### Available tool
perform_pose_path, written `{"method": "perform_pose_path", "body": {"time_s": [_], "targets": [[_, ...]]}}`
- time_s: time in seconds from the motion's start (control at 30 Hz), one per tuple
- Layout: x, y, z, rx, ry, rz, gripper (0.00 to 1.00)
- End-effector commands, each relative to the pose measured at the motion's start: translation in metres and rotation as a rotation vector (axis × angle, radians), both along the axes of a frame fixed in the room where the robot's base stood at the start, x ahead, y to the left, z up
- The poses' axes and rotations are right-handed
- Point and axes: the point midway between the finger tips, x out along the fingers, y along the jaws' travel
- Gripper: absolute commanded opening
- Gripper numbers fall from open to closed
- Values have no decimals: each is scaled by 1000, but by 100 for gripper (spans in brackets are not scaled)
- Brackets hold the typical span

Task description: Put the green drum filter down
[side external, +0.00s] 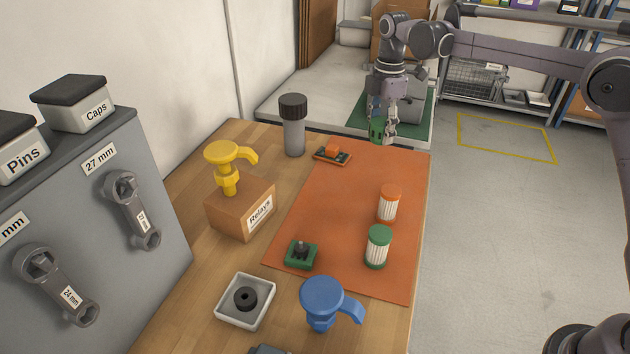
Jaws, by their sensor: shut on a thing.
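My gripper (382,130) is at the far end of the workbench, pointing down near the back edge of the orange mat (335,210). It is shut on a small green part, which I take to be the green drum filter (376,129). The fingers cover some of it, and its detail is too small to make out. I cannot tell whether its underside touches a surface. A white pleated cartridge with green caps (377,247) stands upright on the mat, well in front of my gripper. A similar cartridge with orange caps (388,205) stands just behind it.
A grey compressor (408,103) on a green mat (425,125) stands behind my gripper. A grey cylinder with black cap (293,125) and an orange part on a small board (333,154) are left. A green block (301,254) sits front left. The mat's middle is clear.

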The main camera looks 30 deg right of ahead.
Motion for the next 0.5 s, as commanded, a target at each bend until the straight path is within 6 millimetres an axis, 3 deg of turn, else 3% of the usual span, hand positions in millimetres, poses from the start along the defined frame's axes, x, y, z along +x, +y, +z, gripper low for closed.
{"method": "perform_pose_path", "body": {"time_s": [0.3,0.5], "targets": [[-1,-111,3,0,0,-61,23],[-9,-168,4,0,-1,-88,23]]}}
